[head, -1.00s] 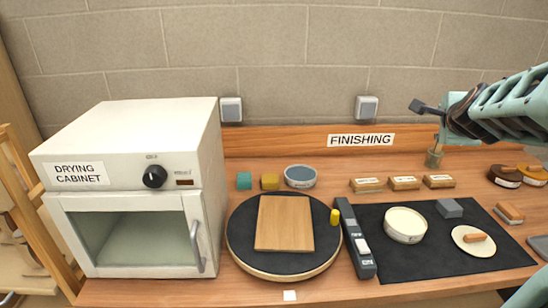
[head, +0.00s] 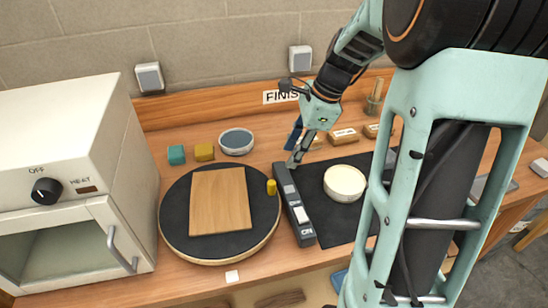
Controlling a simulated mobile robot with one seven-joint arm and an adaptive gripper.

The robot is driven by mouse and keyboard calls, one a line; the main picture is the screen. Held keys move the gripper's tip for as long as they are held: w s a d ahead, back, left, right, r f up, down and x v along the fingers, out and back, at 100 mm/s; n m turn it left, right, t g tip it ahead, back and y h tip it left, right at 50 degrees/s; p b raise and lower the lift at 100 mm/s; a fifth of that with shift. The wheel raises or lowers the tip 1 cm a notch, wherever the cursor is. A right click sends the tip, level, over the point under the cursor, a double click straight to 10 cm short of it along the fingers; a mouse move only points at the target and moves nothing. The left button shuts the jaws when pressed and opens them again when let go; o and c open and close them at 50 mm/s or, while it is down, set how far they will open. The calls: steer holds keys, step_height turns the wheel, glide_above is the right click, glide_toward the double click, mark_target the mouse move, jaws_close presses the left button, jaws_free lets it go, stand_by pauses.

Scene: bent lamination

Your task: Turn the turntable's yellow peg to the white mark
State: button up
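The turntable (head: 181,243) is a round black disc with a pale wooden edge, left of centre on the bench. A flat wooden board (head: 220,202) lies on it. The yellow peg (head: 271,187) stands upright at the disc's right edge. The white mark (head: 232,276) is a small white square on the bench in front of the disc. My gripper (head: 297,148) points down above the bench, up and to the right of the peg and apart from it. Its fingers look spread, with nothing seen between them.
A dark switch bar (head: 305,232) marked ON lies just right of the turntable. A cream bowl (head: 345,183) sits on a black mat. The drying cabinet (head: 60,160) is at left.

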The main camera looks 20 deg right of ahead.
mark_target(272, 182)
steer(key=shift+g+y, duration=0.5)
steer(key=shift+g, duration=0.1)
steer(key=x, duration=0.3)
steer(key=a+x, duration=0.1)
steer(key=x, duration=0.3)
steer(key=s+x, duration=0.1)
steer(key=x, duration=0.3)
steer(key=shift+a+r, duration=0.1)
steer(key=shift+a, duration=0.25)
steer(key=shift+s, duration=0.1)
jaws_close()
